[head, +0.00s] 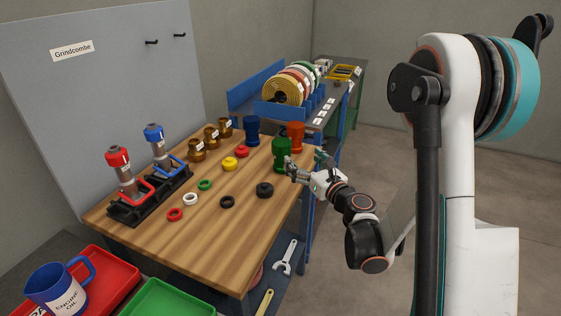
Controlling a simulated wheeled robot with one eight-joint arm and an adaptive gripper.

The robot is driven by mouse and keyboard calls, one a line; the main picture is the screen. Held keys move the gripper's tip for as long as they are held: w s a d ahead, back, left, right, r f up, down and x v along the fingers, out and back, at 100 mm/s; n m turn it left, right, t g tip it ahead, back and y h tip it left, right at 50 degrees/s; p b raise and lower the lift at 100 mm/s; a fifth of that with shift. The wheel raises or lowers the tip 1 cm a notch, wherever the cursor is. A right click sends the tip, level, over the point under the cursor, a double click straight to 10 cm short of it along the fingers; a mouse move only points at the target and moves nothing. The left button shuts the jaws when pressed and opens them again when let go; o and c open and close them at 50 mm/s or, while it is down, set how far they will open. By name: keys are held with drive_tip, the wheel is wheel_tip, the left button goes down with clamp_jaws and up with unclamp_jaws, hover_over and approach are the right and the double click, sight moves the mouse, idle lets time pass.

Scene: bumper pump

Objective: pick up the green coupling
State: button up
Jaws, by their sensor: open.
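The green coupling (281,153) stands upright on the right part of the wooden workbench (240,222), near its right edge. My gripper (292,170) is open at the bench's right edge. Its fingers overlap the lower right part of the green coupling in the head view. I cannot tell whether they touch it or are only in front of it.
A black ring (265,190), a yellow ring (229,164) and a red ring (242,151) lie nearby. Brass parts (197,150) stand further left. The bench front is clear.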

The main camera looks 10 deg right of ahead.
drive_tip(key=p, duration=0.6)
approach(281, 142)
drive_tip(key=shift+n, duration=0.3)
drive_tip(key=x, duration=0.4)
drive_tip(key=shift+w+d+f, duration=0.1)
drive_tip(key=shift+w+d, duration=0.05)
drive_tip(key=shift+x, duration=0.8)
drive_tip(key=b+x, duration=0.1)
drive_tip(key=x, duration=0.3)
drive_tip(key=shift+w+f, duration=0.1)
drive_tip(key=shift+w, duration=0.1)
clamp_jaws()
